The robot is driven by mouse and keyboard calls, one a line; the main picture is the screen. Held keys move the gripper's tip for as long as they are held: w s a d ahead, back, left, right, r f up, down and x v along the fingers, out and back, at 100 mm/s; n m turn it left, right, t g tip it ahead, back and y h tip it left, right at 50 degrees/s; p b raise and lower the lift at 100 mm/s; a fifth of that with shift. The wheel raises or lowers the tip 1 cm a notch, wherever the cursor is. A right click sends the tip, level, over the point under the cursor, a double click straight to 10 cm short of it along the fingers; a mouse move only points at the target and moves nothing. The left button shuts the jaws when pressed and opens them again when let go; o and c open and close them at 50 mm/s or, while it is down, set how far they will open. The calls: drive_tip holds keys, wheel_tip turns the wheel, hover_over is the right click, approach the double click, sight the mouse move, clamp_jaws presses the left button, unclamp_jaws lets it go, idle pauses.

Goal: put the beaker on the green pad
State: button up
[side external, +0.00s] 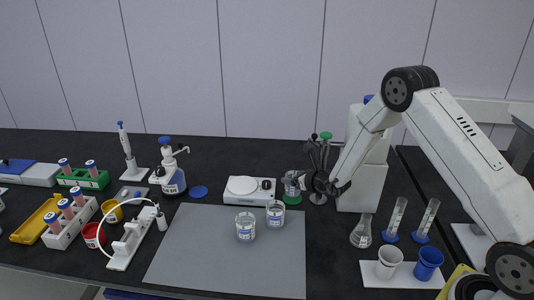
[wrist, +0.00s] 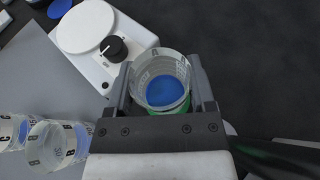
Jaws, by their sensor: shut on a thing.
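My gripper (wrist: 160,90) is shut on a clear glass beaker (wrist: 150,68), its two fingers on either side of the glass. The beaker is upright and shows blue inside, seen from above. In the side view the beaker (side external: 290,185) is partly hidden by my gripper (side external: 298,181). The round green pad (side external: 293,200) lies directly under the beaker, right of the hot plate. A green edge of the pad (wrist: 184,107) shows beneath the beaker in the wrist view. I cannot tell whether the beaker's base touches the pad or is slightly above it.
Two other beakers (side external: 245,226) (side external: 276,213) stand on the grey mat (side external: 200,250). The white hot plate (side external: 249,190) is close on the left. A tool stand (side external: 318,197) and a white box (side external: 360,188) are close on the right. A flask (side external: 361,232) stands nearer the front.

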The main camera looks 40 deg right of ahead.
drive_tip(key=shift+f, duration=0.9)
drive_tip(key=shift+f, duration=0.15)
drive_tip(key=o, duration=1.2)
drive_tip(key=shift+s+r, duration=0.1)
drive_tip(key=shift+r, duration=0.1)
drive_tip(key=shift+v, duration=5.95)
